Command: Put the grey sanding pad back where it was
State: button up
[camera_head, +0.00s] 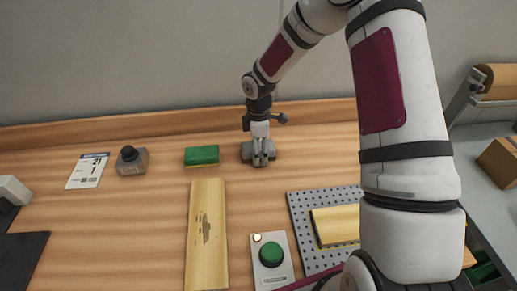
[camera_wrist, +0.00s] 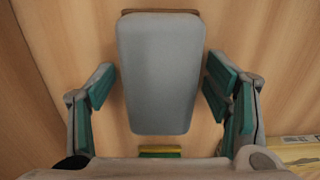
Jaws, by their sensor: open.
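The grey sanding pad (camera_wrist: 161,75) lies on the wooden bench, a rounded grey block with a thin brown strip at its far edge in the wrist view. My gripper (camera_wrist: 160,95) is open, with one green-padded finger on each side of the pad. Gaps show between the fingers and the pad. In the head view my gripper (camera_head: 258,160) points down at the back of the bench, and the grey pad (camera_head: 246,153) shows partly behind its fingers.
A green and yellow block (camera_head: 201,155) lies just left of the pad. A stained board (camera_head: 206,235), a green button box (camera_head: 271,258) and a perforated plate (camera_head: 300,215) are in front.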

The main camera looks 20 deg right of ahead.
notch_tip(320, 180, up, 11)
jog(key=shift+r+b, duration=0.1)
jog(key=shift+b, duration=0.5)
jog(key=s+r+m+t+h, duration=0.2)
jog(key=s+r+m, duration=0.6)
jog(key=s+r, duration=0.65)
jog(key=s+r+m+t+y, duration=0.1)
jog(key=s+r+m, duration=0.2)
jog(key=s, duration=0.3)
jog(key=s+r+m+t+y, duration=0.1)
jog(key=s+r+m+t, duration=0.1)
jog(key=s, duration=0.5)
jog(key=r+m, duration=0.1)
jog(key=m, duration=0.1)
jog(key=shift+s+r+m, duration=0.15)
jog(key=shift+s+m, duration=0.1)
jog(key=shift+m, duration=0.15)
